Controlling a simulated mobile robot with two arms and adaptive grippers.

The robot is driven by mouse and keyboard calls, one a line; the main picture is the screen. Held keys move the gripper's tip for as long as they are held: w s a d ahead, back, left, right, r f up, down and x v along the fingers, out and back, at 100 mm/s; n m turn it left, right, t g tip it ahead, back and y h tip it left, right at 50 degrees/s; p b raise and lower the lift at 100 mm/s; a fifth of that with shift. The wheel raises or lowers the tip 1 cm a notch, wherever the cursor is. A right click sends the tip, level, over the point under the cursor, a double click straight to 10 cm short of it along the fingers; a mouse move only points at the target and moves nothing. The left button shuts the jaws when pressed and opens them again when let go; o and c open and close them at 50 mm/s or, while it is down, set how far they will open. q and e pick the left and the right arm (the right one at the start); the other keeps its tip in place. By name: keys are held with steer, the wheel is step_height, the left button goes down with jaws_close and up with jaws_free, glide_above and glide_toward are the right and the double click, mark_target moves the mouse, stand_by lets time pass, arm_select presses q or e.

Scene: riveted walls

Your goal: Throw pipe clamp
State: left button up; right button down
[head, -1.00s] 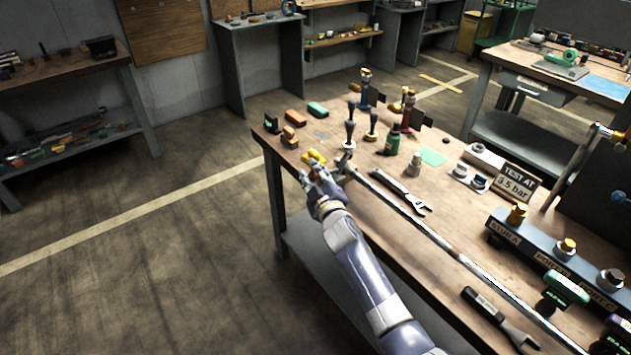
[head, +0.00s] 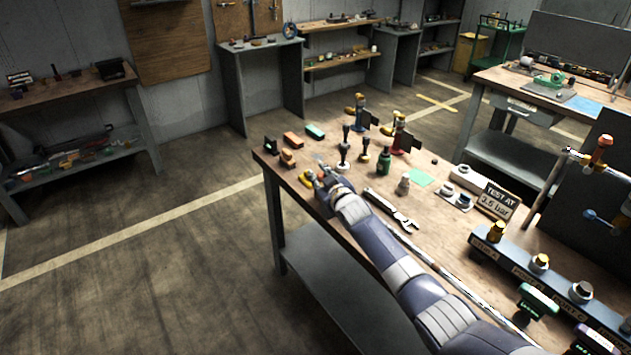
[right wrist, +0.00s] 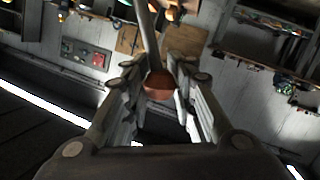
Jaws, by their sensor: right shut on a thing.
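My right gripper (head: 321,178) is over the far left end of the workbench. It also shows in the right wrist view (right wrist: 160,88), with its fingers closed around a reddish-brown part (right wrist: 158,84). A grey bar (right wrist: 149,35) runs upward from that part; I take the two together to be the pipe clamp. In the head view the held thing is mostly hidden by the gripper and too small to make out. A long metal pipe (head: 450,275) lies along the bench, partly behind my right arm. My left gripper is not in view.
The workbench (head: 450,228) holds an adjustable wrench (head: 392,211), a green bottle (head: 384,161), red-based tools (head: 401,142), small blocks and a sign (head: 497,200). Open floor (head: 150,265) lies left of the bench. Shelving stands along the back wall.

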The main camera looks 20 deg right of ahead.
steer(key=shift+w+d+r, duration=0.1)
steer(key=shift+w+d, duration=0.1)
steer(key=shift+d, duration=0.5)
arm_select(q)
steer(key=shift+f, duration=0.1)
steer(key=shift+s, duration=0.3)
arm_select(e)
steer(key=shift+d+r, duration=0.1)
steer(key=shift+d, duration=0.05)
steer(key=c, duration=1.3)
jaws_free()
steer(key=shift+d+r, duration=0.1)
steer(key=shift+o, duration=0.3)
steer(key=shift+s, duration=0.2)
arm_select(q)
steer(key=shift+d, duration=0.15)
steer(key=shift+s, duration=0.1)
arm_select(e)
steer(key=shift+a, duration=0.2)
steer(key=shift+s, duration=0.1)
steer(key=v, duration=1.1)
steer(key=shift+s+d, duration=0.25)
steer(key=shift+s, duration=0.15)
